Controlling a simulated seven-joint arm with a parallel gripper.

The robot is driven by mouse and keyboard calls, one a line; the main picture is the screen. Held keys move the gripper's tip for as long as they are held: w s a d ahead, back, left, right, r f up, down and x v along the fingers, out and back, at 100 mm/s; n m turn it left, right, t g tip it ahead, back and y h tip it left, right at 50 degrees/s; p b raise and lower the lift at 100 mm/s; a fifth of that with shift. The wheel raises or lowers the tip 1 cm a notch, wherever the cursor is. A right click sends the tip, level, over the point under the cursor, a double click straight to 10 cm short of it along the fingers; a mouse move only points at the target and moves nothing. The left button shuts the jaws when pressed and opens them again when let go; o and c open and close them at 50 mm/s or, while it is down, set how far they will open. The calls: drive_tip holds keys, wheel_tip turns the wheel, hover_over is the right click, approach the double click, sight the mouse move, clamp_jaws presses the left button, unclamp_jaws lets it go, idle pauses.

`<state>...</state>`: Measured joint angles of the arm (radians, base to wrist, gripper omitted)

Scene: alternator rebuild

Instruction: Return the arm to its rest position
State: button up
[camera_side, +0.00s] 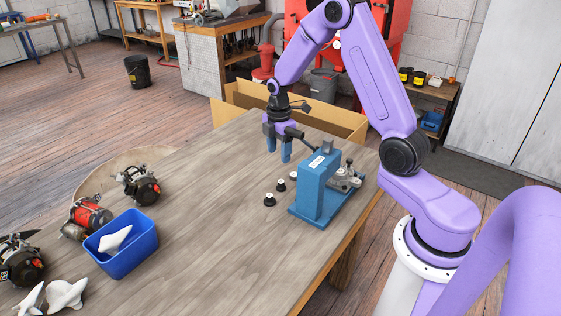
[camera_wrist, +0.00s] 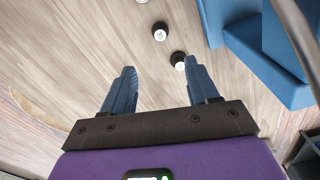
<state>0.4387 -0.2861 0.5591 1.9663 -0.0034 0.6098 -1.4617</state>
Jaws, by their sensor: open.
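My gripper (camera_side: 279,150) has blue fingers and hangs above the wooden table (camera_side: 205,190) near its back edge. It is open, with nothing between its fingers. In the wrist view the two fingers (camera_wrist: 161,92) stand well apart, with bare table below. A blue press or fixture (camera_side: 315,190) stands just to the right of my gripper. It also shows at the upper right of the wrist view (camera_wrist: 262,45). Several small black parts with light tops (camera_side: 270,199) stand on the table left of the fixture. One shows in the wrist view (camera_wrist: 160,32), and another is close to the right finger.
A blue bin (camera_side: 121,243) holding a white piece stands at the front left. Alternators (camera_side: 141,185) and white pieces (camera_side: 66,294) lie around it. A cardboard box (camera_side: 240,98) stands behind the table. The middle of the table is clear.

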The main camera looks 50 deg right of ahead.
drive_tip(key=s+a+r+t+y, duration=0.1)
drive_tip(key=s+a+r+t, duration=0.1)
drive_tip(key=a+r, duration=0.6)
drive_tip(key=s+a+r+t, duration=0.25)
drive_tip(key=a+r, duration=0.35)
drive_tip(key=a, duration=0.5)
drive_tip(key=s+d+f+m+g, duration=0.1)
drive_tip(key=s+g, duration=0.1)
drive_tip(key=s, duration=1.1)
drive_tip(key=s+d+f+m+g, duration=0.1)
drive_tip(key=s+g, duration=0.1)
drive_tip(key=s, duration=1.1)
drive_tip(key=shift+s+d+h, duration=0.15)
drive_tip(key=shift+d+h, duration=0.15)
